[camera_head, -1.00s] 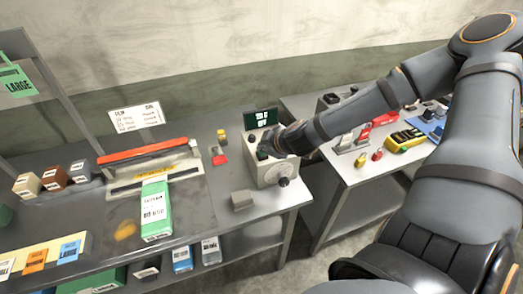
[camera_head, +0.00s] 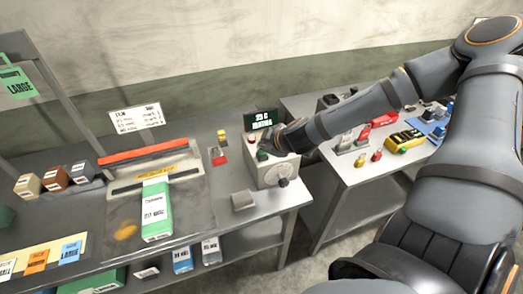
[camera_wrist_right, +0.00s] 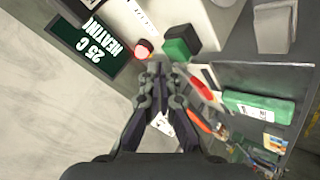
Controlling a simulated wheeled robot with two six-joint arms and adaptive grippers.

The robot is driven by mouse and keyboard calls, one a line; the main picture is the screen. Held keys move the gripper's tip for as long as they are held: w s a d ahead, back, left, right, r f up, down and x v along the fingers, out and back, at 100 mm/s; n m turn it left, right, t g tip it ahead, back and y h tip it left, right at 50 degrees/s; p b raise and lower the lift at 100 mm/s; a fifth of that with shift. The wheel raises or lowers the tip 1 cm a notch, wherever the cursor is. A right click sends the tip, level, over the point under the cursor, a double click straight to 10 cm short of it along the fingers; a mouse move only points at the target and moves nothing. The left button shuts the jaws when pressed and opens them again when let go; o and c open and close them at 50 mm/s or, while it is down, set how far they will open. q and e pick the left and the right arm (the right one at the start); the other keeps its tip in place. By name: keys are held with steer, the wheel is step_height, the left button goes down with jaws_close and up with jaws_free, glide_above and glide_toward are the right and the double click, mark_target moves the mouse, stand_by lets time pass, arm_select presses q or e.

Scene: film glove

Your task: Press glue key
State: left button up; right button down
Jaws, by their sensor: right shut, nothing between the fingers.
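A pale control box (camera_head: 262,175) with a dial on its front stands at the right end of the left table. Its display (camera_head: 258,121) reads 25 C and HEATING; it also shows in the wrist view (camera_wrist_right: 88,45). On top of the box are a red and white lit key (camera_wrist_right: 143,48) and a dark green block-like key (camera_wrist_right: 182,42). I see no glue label on either. My right gripper (camera_wrist_right: 160,72) is shut and empty, close over the box top with its fingertips near both keys. Contact cannot be told. My left gripper is not in view.
A sealer with a red bar (camera_head: 150,151) and a green-white package (camera_head: 157,212) lie left of the box. A small grey block (camera_head: 243,200) sits before it. The second table (camera_head: 345,180), at the right, holds several tools.

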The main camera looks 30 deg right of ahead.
mark_target(263, 153)
step_height(263, 153, up, 6)
steer(key=p, duration=0.4)
steer(key=shift+f, duration=0.1)
